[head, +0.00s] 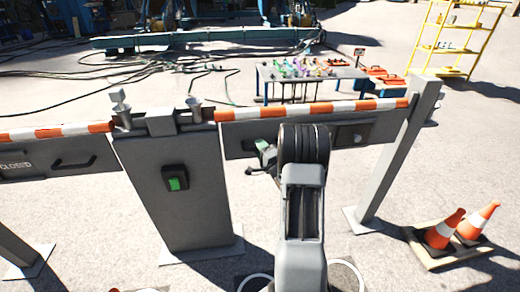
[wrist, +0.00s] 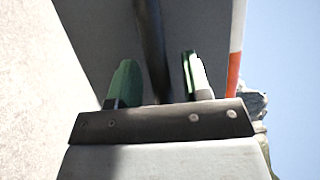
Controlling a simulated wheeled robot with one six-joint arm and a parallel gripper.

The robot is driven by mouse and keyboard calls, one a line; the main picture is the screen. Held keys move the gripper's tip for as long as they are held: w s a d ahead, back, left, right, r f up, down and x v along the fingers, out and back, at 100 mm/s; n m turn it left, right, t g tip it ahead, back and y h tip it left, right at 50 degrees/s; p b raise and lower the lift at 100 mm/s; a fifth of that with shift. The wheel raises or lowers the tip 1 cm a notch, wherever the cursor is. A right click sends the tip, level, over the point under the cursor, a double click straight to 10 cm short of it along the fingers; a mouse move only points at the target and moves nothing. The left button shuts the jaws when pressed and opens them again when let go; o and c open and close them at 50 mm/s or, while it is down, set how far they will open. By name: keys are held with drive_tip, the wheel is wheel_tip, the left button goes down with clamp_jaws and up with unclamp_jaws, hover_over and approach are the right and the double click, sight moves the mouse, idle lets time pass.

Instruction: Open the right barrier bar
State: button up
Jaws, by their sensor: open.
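The right barrier bar (head: 312,110), striped orange and white, lies level between the grey central cabinet (head: 180,205) and the slanted-looking right post (head: 398,155). A grey panel (head: 378,133) hangs under it. My gripper (head: 264,154) is at the panel's left part, with my arm hiding the panel's middle. In the wrist view, its green fingers (wrist: 157,82) are open on either side of a dark handle bar (wrist: 150,35) in front of the panel. I cannot tell whether they touch it. The striped bar also shows at the right of the wrist view (wrist: 236,50).
The left barrier bar (head: 60,132) is level too, with a "CLOSED" panel and dark handle (head: 75,163). The cabinet carries a green button (head: 174,183). Traffic cones (head: 444,230) stand at the right. Beyond are a cluttered table (head: 312,72), a yellow rack (head: 455,40) and cables.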

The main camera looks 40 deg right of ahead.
drive_tip(key=shift+w, duration=0.1)
clamp_jaws()
idle(0.4)
